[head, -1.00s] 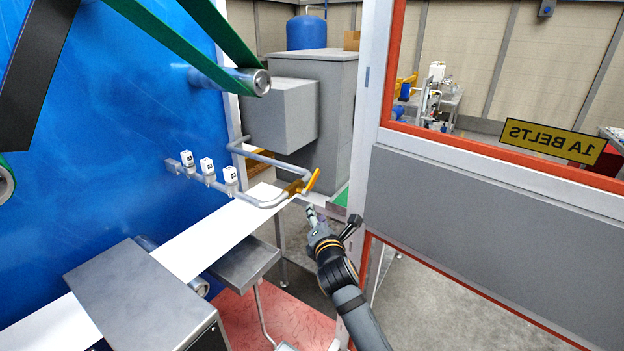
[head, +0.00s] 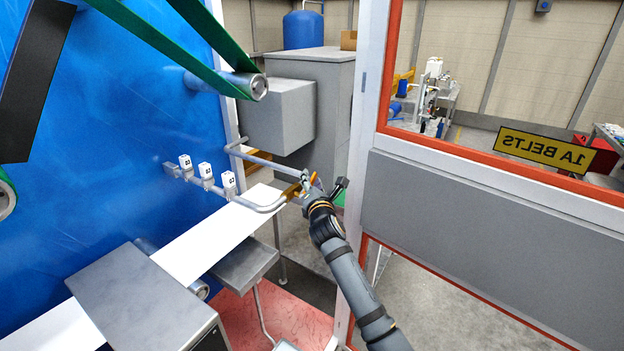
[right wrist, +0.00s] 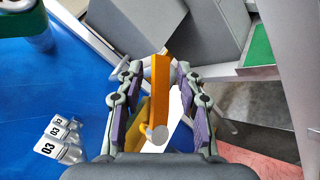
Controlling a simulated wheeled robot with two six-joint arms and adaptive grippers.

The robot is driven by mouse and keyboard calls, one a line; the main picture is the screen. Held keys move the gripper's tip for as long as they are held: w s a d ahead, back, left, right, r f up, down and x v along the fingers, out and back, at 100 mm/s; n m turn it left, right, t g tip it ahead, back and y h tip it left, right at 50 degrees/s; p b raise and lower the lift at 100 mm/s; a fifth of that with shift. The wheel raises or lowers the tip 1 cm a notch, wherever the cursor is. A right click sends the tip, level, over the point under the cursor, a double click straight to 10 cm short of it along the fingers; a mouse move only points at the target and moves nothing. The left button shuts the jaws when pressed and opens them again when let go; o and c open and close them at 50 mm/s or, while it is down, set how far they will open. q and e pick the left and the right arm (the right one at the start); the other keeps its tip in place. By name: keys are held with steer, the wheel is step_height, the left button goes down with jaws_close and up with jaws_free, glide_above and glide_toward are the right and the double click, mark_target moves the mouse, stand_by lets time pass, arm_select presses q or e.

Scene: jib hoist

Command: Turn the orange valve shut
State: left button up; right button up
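The orange valve (head: 296,188) sits on a grey pipe (head: 262,205) that loops out from the blue wall. In the right wrist view its orange handle (right wrist: 160,88) stands between the two fingers, with a gap on each side. My right gripper (right wrist: 160,105) is open around the handle. In the head view the right gripper (head: 308,184) covers part of the valve, so the handle's angle is hard to tell there. My left gripper does not show.
Three white numbered fittings (head: 205,171) line the pipe at the blue wall. A white belt (head: 232,222) runs below. A grey cabinet (head: 335,110) stands behind the valve. The orange-edged door frame (head: 383,70) is close on the right of my arm.

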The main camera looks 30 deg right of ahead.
steer(key=shift+w, duration=0.1)
jaws_close()
stand_by(0.4)
steer(key=shift+f, duration=0.1)
steer(key=shift+b, duration=0.5)
steer(key=a+n+t+y+b, duration=0.1)
steer(key=n+t+b, duration=0.1)
steer(key=b, duration=0.4)
steer(key=s+a+r+n+t+y+b, duration=0.1)
steer(key=n+t+b, duration=0.2)
steer(key=b, duration=0.3)
steer(key=s+a+n+t+y+b, duration=0.1)
steer(key=n+t+b, duration=0.2)
steer(key=n+b, duration=0.2)
steer(key=shift+a+r+b, duration=0.15)
steer(key=shift+r+b, duration=0.15)
steer(key=shift+b, duration=0.35)
steer(key=shift+s+a+r+n+t+y+b, duration=0.1)
steer(key=shift+a+r+n+t+y+b, duration=0.15)
steer(key=shift+n+y+b, duration=0.6)
steer(key=shift+r, duration=0.1)
